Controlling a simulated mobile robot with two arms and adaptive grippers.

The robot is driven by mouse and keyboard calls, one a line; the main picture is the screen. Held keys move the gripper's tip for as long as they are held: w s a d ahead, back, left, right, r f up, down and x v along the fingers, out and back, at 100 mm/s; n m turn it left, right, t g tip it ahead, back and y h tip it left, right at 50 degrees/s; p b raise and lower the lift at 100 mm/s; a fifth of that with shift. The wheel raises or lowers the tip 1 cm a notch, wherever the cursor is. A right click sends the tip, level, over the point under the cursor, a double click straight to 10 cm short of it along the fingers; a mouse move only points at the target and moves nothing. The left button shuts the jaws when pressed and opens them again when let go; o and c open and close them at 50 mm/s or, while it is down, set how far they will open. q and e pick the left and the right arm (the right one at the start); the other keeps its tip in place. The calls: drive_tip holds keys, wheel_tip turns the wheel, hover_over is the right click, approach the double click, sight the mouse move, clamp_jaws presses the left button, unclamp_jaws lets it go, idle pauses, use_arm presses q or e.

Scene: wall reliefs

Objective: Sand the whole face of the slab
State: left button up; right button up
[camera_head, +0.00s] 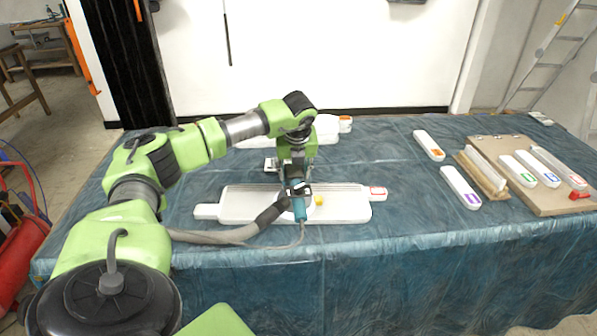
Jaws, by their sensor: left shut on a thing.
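The white slab (345,208) lies flat on the covered table, with a narrow tab at its left end and a red-marked tab (377,193) at its right end. My left gripper (298,188) points down over the middle of the slab and is shut on a teal sander (299,208) with a grey hose. The sander is at the slab's face; whether it touches cannot be told. A small yellow round thing (319,200) shows just right of it. Gripper and hose hide part of the slab's middle. My right gripper is not in view.
The table has a blue cover (400,260). Another white piece (326,127) lies behind my left gripper. At the right are loose white blocks with orange (429,145) and purple (460,188) marks, and a wooden board (545,199) with several more. The front of the table is clear.

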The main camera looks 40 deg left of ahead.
use_arm(q)
drive_tip(key=shift+a+r, duration=0.2)
drive_tip(key=shift+s+a+b, duration=0.4)
drive_tip(key=shift+s+a, duration=0.9)
drive_tip(key=shift+s, duration=0.05)
drive_tip(key=shift+s+a, duration=0.1)
drive_tip(key=s+a+b, duration=0.1)
drive_tip(key=s+a, duration=0.1)
drive_tip(key=shift+s+a, duration=0.25)
drive_tip(key=shift+s, duration=0.1)
drive_tip(key=shift+s+a+b, duration=0.85)
drive_tip(key=shift+s+a, duration=0.55)
drive_tip(key=shift+s, duration=0.05)
drive_tip(key=shift+a, duration=0.1)
